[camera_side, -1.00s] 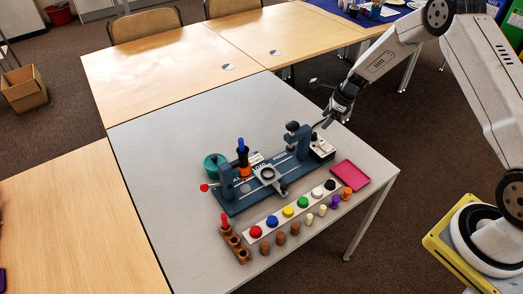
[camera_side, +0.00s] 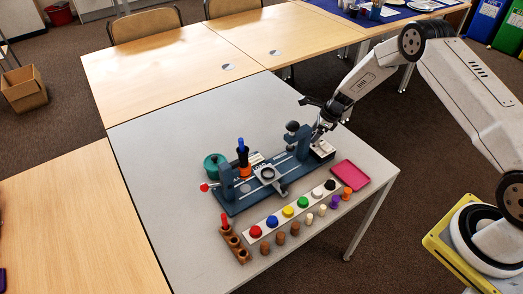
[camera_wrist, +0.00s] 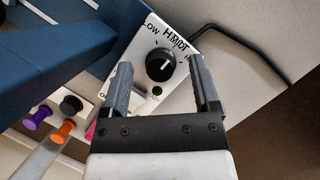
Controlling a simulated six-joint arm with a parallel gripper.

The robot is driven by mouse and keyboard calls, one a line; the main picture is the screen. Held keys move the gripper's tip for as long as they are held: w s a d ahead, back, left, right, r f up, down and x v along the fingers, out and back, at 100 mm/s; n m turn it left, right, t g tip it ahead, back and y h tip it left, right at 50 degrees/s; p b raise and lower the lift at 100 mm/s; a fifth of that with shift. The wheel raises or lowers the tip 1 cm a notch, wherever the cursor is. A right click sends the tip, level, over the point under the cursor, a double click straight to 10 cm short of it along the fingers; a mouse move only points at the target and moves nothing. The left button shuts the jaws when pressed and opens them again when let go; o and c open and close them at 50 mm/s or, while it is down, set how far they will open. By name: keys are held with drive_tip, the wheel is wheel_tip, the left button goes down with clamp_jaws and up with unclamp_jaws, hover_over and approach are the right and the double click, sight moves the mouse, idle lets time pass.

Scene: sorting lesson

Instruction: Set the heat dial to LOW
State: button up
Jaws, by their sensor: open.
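The heat dial (camera_wrist: 160,64) is a round black knob with a white pointer mark, on a white panel (camera_wrist: 140,62) in the wrist view. Printed words show along the panel's far edge, with LOW at the upper left and others to its right, partly overlapping. The pointer mark lies to the right of the knob's centre, away from LOW. My gripper (camera_wrist: 161,63) is open, its two fingers spread on either side of the dial with gaps. In the side view my gripper (camera_side: 317,137) is over the panel (camera_side: 322,151) and hides the dial.
The panel sits at the right end of a blue fixture (camera_side: 240,203) with upright posts. A pink tray (camera_side: 350,174) lies to its right. A row of coloured knobs (camera_side: 288,211) and several pegs stand in front. A dark bent rod (camera_wrist: 283,65) runs right of the panel.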

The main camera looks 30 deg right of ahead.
drive_tip(key=shift+f, duration=0.1)
clamp_jaws()
drive_tip(key=shift+n, duration=0.4)
drive_tip(key=n+g+y, duration=0.1)
drive_tip(key=n, duration=0.3)
drive_tip(key=shift+w+g, duration=0.1)
drive_tip(key=shift+g, duration=0.3)
drive_tip(key=n+g, duration=0.1)
drive_tip(key=n, duration=0.4)
drive_tip(key=shift+g, duration=0.4)
unclamp_jaws()
